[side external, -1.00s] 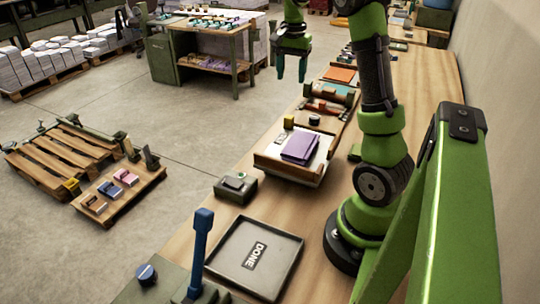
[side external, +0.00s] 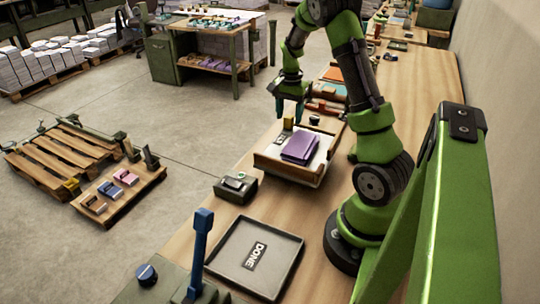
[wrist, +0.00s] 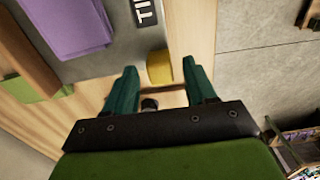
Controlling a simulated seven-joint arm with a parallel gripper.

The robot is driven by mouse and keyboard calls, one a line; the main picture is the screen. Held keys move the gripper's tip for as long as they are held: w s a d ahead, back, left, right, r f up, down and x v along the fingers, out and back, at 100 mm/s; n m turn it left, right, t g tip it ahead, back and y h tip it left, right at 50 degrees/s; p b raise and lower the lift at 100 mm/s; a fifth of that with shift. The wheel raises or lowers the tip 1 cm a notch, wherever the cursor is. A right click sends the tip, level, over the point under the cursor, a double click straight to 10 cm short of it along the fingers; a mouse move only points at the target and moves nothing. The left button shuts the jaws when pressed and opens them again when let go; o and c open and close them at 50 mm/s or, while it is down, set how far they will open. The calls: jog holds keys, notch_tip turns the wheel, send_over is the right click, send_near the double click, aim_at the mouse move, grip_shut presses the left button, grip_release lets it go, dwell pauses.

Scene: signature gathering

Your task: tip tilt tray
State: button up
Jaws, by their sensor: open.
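The tilt tray (side external: 270,157) stands on the wooden bench with a purple stack (side external: 300,148) on its pale grey surface. A yellow tab (side external: 289,122) is at its far left corner. In the wrist view the tray's grey surface (wrist: 115,58) bears a dark label (wrist: 145,12), partly cut off, and the purple stack (wrist: 65,25) is at upper left. My gripper (side external: 288,116) is open and low at the yellow tab. In the wrist view the tab (wrist: 160,68) shows between the tips of my open fingers (wrist: 160,70). I cannot tell whether they touch it.
A dark tray marked DONE (side external: 262,285) lies nearer on the bench. A small green box (side external: 236,187) sits between the trays. A blue lever (side external: 202,240) stands upright in front. A red-handled item (side external: 322,107) lies just beyond the tilt tray. Open floor is to the left.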

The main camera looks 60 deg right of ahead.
jog(key=shift+f, duration=1)
grip_shut()
jog(key=shift+r, duration=0.1)
